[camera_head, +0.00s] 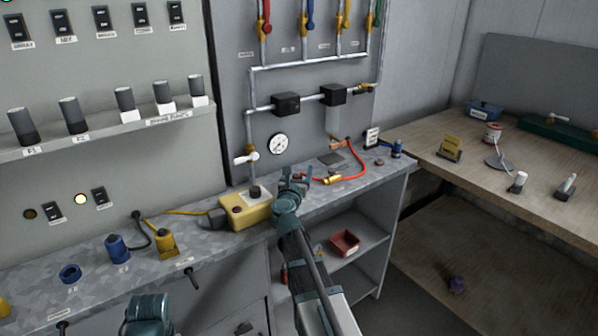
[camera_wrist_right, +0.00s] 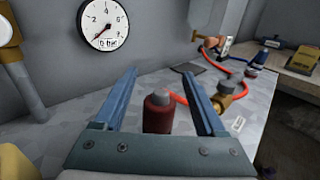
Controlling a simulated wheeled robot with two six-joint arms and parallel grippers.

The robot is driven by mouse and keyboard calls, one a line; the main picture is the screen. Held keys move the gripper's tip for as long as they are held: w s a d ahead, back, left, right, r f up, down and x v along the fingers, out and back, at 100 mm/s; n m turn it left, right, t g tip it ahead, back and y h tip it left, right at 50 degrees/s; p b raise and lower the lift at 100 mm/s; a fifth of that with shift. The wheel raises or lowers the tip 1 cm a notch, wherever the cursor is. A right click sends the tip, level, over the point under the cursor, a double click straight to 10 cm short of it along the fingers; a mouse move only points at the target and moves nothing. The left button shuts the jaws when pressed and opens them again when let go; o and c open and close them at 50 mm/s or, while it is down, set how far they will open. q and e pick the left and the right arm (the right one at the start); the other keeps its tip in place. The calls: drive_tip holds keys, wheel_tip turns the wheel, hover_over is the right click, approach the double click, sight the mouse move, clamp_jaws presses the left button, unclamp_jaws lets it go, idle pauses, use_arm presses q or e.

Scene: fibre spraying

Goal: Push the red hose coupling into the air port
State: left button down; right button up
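The red hose coupling (camera_wrist_right: 158,113) stands between the two blue-grey fingers of my right gripper (camera_wrist_right: 159,75) in the right wrist view. The fingers are apart, with visible gaps on both sides of it. In the head view my right gripper (camera_head: 297,177) is over the bench, just right of the yellow box, and hides the coupling. A red hose (camera_head: 354,165) runs from the wall fittings to a brass fitting (camera_head: 332,180) on the bench. I cannot tell which fitting is the air port. Of my left arm only a teal part shows at the bottom edge; its fingers are out of view.
A yellow box (camera_head: 250,208) with a dark knob sits left of my right gripper. A gauge (camera_head: 278,145) and pipes (camera_head: 310,68) are on the wall behind. A blue fitting (camera_head: 397,149) stands at the bench's right end. A red bin (camera_head: 345,243) is on the shelf below.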

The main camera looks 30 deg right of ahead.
drive_tip(key=v, duration=1.3)
drive_tip(key=shift+s+a, duration=0.2)
drive_tip(key=shift+a, duration=0.1)
idle(0.4)
